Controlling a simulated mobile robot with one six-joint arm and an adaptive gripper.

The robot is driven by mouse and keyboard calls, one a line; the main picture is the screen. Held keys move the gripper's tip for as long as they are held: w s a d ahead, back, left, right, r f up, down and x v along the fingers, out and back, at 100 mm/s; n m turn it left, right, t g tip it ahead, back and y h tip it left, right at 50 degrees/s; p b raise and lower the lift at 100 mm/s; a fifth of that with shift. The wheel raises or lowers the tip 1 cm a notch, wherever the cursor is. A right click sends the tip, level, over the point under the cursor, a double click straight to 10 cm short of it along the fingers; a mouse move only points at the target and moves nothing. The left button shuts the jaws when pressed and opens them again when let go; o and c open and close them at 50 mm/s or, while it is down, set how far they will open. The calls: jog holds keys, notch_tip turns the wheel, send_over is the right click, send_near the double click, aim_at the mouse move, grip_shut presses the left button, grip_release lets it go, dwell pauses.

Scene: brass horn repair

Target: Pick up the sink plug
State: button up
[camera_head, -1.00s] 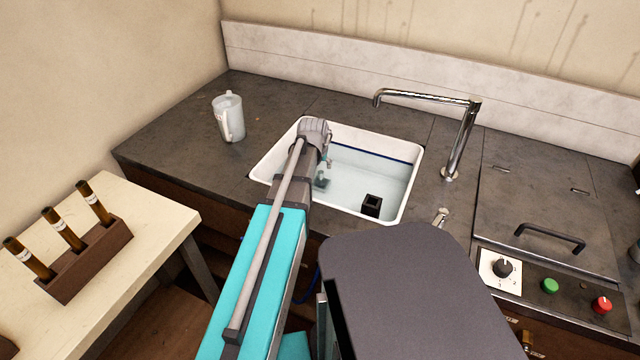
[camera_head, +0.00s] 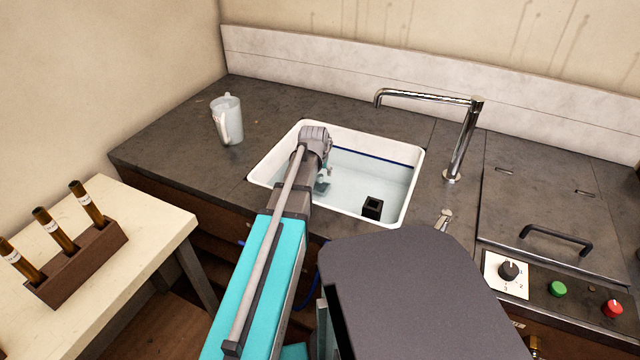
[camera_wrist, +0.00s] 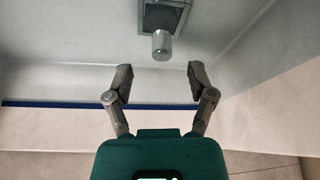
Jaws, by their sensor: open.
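In the wrist view, a pale grey cylinder (camera_wrist: 162,45), which looks like the sink plug's knob, stands over a dark square set in a light square frame (camera_wrist: 181,6). My gripper (camera_wrist: 159,78) is open and empty, its two fingers apart. The cylinder lies just beyond the fingertips, roughly centred between them, and is not gripped. In the head view, my gripper (camera_head: 324,182) reaches down into the white sink (camera_head: 408,190); my arm hides part of the basin. I cannot make out the plug for certain there.
The sink's rim and walls surround my gripper. A chrome faucet (camera_head: 462,140) rises behind on the right. A pale pitcher (camera_head: 228,120) stands left on the dark counter (camera_head: 170,125).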

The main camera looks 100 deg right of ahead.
aim_at(320, 177)
jog(key=shift+b+x, duration=1.5)
jog(key=shift+x, duration=0.15)
jog(key=shift+b+x, duration=0.75)
jog(key=shift+x, duration=0.1)
jog(key=shift+w+a, duration=0.1)
grip_shut()
